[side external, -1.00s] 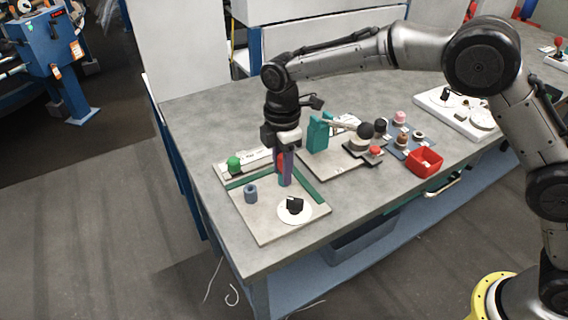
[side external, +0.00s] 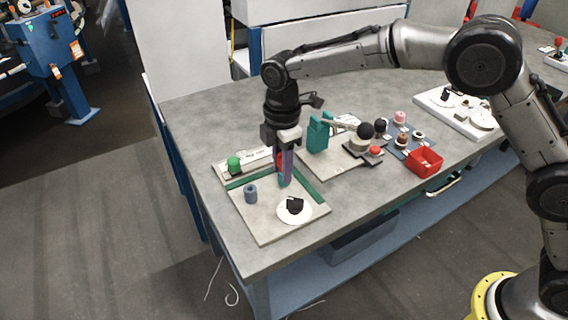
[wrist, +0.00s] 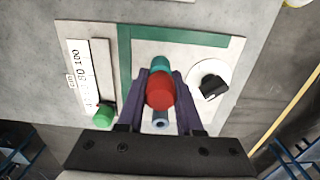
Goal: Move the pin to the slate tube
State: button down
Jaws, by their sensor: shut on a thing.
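The pin (wrist: 160,90) shows its red rounded end between the two purple fingers of my gripper (side external: 286,183), which is shut on it. A teal tube (wrist: 160,64) shows just beyond the pin in the wrist view; I cannot tell whether the pin's lower end is still inside it. The slate tube (side external: 250,194) stands upright on the pale board, left of my gripper in the side view. In the wrist view the slate tube (wrist: 160,118) shows its open mouth between the fingers, nearer the gripper's body. The pin's lower part is hidden.
The pale board (side external: 262,222) has green strips along two edges. A white disc (side external: 317,211) with a black piece is on it. A green knob (side external: 234,163) stands by a white scale. A teal block (side external: 318,133), a red bin (side external: 425,162) and several small parts stand farther right.

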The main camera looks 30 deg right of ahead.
jog(key=shift+r, duration=0.5)
jog(key=shift+r, duration=2.2)
jog(key=shift+s, duration=0.1)
jog(key=a+r, duration=0.6)
jog(key=a, duration=0.3)
notch_tip(320, 180, down, 6)
jog(key=shift+s+d+f, duration=0.15)
jog(key=shift+s+d, duration=0.15)
jog(key=shift+f, duration=0.35)
jog(key=shift+f, duration=0.35)
